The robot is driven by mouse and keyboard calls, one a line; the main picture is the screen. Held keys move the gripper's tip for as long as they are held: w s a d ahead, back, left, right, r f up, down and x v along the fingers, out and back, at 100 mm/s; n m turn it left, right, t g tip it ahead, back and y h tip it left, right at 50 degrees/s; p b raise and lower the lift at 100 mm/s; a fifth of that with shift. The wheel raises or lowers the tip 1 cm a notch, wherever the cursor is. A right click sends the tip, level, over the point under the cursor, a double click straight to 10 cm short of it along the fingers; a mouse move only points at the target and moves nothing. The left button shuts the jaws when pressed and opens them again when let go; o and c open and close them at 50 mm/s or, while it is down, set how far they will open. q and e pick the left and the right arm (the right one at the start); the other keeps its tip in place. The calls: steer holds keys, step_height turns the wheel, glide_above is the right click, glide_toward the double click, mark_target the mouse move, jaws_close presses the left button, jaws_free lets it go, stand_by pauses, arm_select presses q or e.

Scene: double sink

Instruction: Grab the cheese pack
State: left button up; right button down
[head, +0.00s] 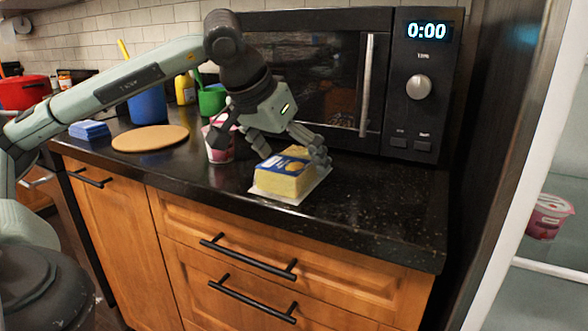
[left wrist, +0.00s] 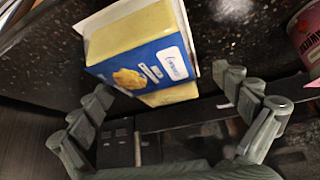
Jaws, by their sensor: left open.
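The cheese pack (head: 283,182), a yellow block with a blue label, lies on a thin white piece (head: 298,194) near the counter's front edge, before the microwave. It also shows in the left wrist view (left wrist: 125,42), with its blue label side facing the fingers. My left gripper (head: 294,157) is open just above and behind the pack, its fingers spread around the pack's far upper part. In the left wrist view, the fingertips (left wrist: 166,86) are apart with the pack's near end between them. I cannot tell whether they touch it. My right gripper is not in view.
A pink-and-white cup (head: 219,146) stands close left of the gripper. The microwave (head: 425,85) stands behind. A round board (head: 150,138) and blue sponges (head: 89,130) lie farther left. The counter (head: 385,200) right of the pack is clear.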

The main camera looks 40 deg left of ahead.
arm_select(q)
steer(key=shift+w+f, duration=0.1)
steer(key=shift+f, duration=0.05)
steer(key=c, duration=1.7)
